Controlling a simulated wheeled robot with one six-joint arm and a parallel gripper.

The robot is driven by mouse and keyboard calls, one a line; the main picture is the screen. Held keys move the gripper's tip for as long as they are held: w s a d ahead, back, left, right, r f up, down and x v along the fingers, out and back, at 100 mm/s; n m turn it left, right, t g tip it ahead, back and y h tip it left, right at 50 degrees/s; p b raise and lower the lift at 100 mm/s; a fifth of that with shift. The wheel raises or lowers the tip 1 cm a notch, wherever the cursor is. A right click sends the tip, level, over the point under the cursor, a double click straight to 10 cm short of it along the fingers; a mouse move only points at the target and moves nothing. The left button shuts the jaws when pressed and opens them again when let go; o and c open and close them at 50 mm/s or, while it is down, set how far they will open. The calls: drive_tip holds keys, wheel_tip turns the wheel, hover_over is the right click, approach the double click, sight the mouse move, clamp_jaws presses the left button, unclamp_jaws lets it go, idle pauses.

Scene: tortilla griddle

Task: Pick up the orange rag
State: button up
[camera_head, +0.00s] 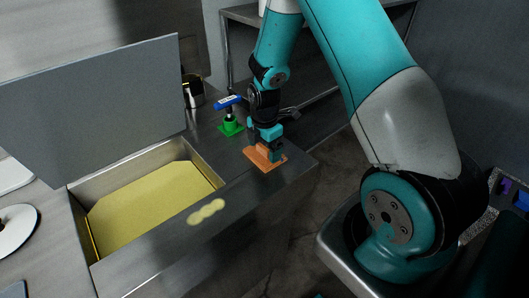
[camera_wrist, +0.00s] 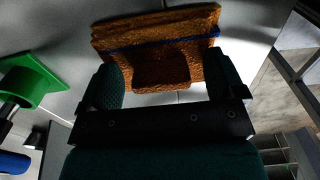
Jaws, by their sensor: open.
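The orange rag (camera_head: 263,157) lies on the metal counter near its front right corner. In the wrist view the rag (camera_wrist: 160,68) shows a raised middle part, with a dark blue stripe along its far part. My gripper (camera_head: 268,150) is lowered right over the rag. In the wrist view my gripper (camera_wrist: 165,88) has its two dark green fingers apart, one on each side of the raised part of the rag. Whether the fingers touch the rag, I cannot tell.
A green holder (camera_head: 231,127) with a blue-handled tool (camera_head: 229,101) stands left of the gripper. A yellow griddle (camera_head: 150,205) is sunk in the counter, with an upright grey panel (camera_head: 90,110) behind it. A dark container (camera_head: 193,92) stands at the back.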

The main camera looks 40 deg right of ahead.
drive_tip(key=c, duration=1.1)
drive_tip(key=shift+r, duration=0.15)
